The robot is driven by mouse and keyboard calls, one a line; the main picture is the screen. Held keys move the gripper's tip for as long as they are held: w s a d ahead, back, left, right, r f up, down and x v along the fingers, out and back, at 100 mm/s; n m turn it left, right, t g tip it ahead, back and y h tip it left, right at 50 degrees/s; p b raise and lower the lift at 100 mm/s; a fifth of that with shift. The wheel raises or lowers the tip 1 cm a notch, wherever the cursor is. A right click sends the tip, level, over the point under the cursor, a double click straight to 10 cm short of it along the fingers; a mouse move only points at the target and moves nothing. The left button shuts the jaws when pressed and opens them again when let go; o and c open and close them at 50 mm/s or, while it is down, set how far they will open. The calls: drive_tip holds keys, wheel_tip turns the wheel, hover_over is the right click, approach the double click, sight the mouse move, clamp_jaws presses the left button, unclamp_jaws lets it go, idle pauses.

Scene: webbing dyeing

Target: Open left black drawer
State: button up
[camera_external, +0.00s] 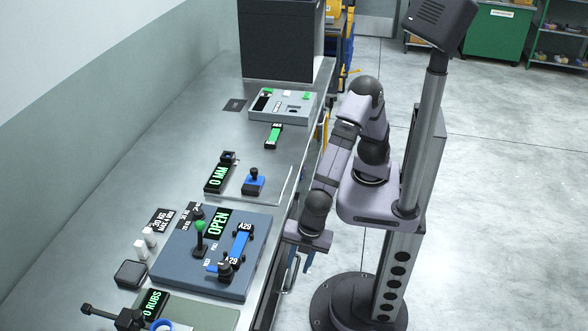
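My gripper (308,262) is beside the bench's right edge, below the level of the worktop, and points downward. Its fingers are small and partly hidden, so I cannot tell whether they are open or shut. A dark cabinet front (268,296) shows as a narrow strip under the bench edge. A thin metal handle (291,277) is on that side, just left of and below my gripper; I cannot tell whether they touch. The drawer faces are seen almost edge-on, so the left black drawer cannot be clearly picked out, nor whether it is open.
The steel bench (200,125) carries a blue-grey panel (180,262) with a green-knobbed lever (200,226) and an "OPEN" display (217,222). A grey control box (284,104) and a tall black box (279,42) stand farther back. Floor right of my arm is clear.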

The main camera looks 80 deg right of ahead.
sight(295, 274)
drive_tip(key=shift+w+f, duration=0.15)
drive_tip(key=shift+f, duration=0.65)
drive_tip(key=shift+w+f, duration=0.15)
drive_tip(key=shift+f, duration=0.6)
clamp_jaws()
drive_tip(key=s, duration=0.9)
drive_tip(key=shift+s, duration=0.4)
unclamp_jaws()
wheel_tip(295, 274, up, 7)
drive_tip(key=s, duration=0.1)
drive_tip(key=shift+s+r, duration=0.15)
